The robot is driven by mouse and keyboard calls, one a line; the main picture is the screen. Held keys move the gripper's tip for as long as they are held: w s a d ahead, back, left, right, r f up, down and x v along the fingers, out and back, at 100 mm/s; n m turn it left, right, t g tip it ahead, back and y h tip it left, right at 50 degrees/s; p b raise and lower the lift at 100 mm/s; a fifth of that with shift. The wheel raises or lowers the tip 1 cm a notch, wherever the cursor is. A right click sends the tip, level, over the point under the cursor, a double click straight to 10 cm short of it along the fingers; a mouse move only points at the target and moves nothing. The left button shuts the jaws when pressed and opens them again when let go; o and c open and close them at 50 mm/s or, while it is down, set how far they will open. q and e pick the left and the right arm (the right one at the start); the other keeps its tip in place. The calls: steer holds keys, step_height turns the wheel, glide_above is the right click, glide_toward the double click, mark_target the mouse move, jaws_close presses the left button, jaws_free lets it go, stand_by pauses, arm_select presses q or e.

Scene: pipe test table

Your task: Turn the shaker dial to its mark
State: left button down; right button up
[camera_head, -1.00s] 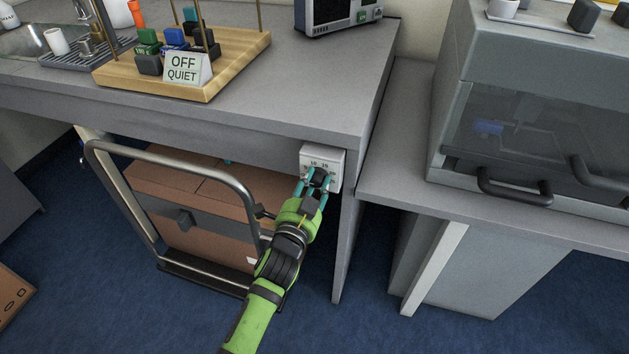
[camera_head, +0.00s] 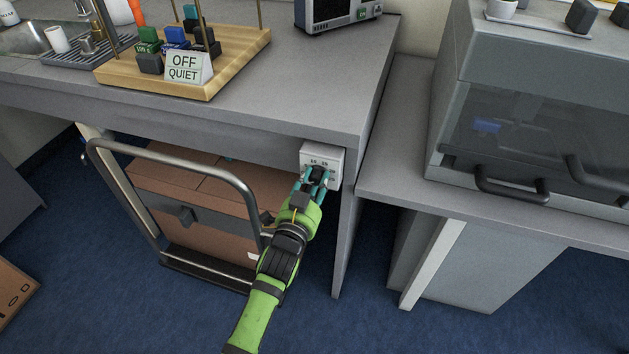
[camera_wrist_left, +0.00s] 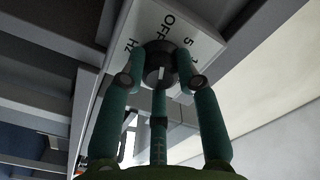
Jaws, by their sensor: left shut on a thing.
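The shaker dial (camera_head: 319,173) is a dark round knob on a small white box (camera_head: 335,160) fixed to the front edge of the grey bench. My left gripper (camera_head: 314,183), teal fingers on a green arm, is shut on the dial. In the left wrist view the dark dial (camera_wrist_left: 160,64) sits between the fingertips (camera_wrist_left: 160,75), with a pale line on its face. The panel (camera_wrist_left: 190,25) there shows "OFF", a "5" and letters like "HZ", partly covered by the fingers. I cannot tell which marking the dial points to. My right gripper is not in view.
A metal-handled cart (camera_head: 165,150) with cardboard boxes (camera_head: 200,205) stands under the bench, left of my arm. A wooden stand (camera_head: 235,60) with an "OFF QUIET" sign (camera_head: 188,68) is on top. A grey hooded cabinet (camera_head: 540,100) with dark handles stands right.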

arm_select(q)
steer(key=shift+r, duration=0.1)
steer(key=c, duration=0.9)
jaws_free()
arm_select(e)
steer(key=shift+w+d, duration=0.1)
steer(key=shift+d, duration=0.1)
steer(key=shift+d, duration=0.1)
arm_select(q)
steer(key=shift+s+a, duration=0.1)
steer(key=shift+s, duration=0.25)
steer(key=v, duration=1.1)
steer(key=shift+s, duration=0.1)
